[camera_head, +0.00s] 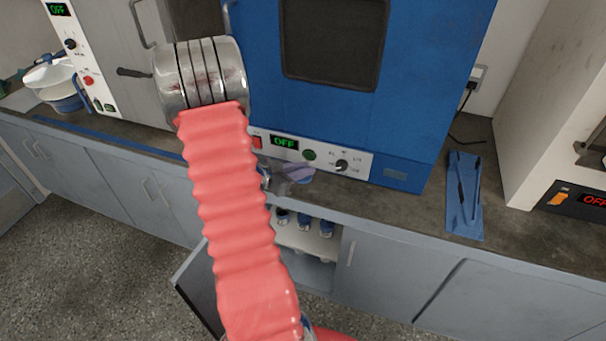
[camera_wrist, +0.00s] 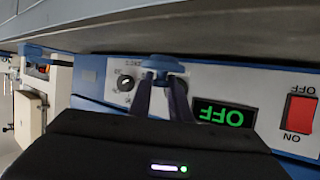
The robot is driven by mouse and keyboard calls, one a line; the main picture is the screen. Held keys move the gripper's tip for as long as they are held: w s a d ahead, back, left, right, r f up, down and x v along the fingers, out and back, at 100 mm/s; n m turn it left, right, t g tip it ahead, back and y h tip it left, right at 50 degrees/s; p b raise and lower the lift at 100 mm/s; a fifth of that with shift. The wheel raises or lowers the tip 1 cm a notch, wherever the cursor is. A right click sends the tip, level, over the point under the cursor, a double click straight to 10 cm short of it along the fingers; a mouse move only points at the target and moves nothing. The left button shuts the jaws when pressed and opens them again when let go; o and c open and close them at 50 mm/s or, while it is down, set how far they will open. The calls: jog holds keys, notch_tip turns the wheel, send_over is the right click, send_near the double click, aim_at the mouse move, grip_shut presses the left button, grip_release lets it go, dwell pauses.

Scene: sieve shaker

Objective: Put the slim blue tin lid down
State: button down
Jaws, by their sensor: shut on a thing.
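In the wrist view, the slim blue tin lid (camera_wrist: 163,64) sits between the tips of my gripper (camera_wrist: 163,82). Both dark fingers are shut on it, and it shows nearly edge-on. The control panel with the green OFF display lies behind it, and the grey counter runs along the top of this inverted view. In the head view, my pink-sleeved arm covers much of the middle. The gripper end shows only small beside the arm, near the panel at the counter's front. I cannot tell whether the lid touches the counter.
A blue cabinet machine (camera_head: 420,90) stands on the grey counter (camera_head: 410,205). Below, an open cupboard holds several blue-topped items (camera_head: 304,222) on a white shelf. White bowls (camera_head: 62,97) stand at the left. Bare counter shows right of the machine.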

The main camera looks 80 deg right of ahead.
jog(key=shift+f, duration=1.2)
jog(key=c, duration=1.6)
grip_release()
jog(key=shift+f, duration=0.1)
jog(key=shift+c, duration=0.2)
jog(key=shift+w+a+r, duration=0.25)
jog(key=v, duration=1.1)
jog(key=shift+a, duration=0.2)
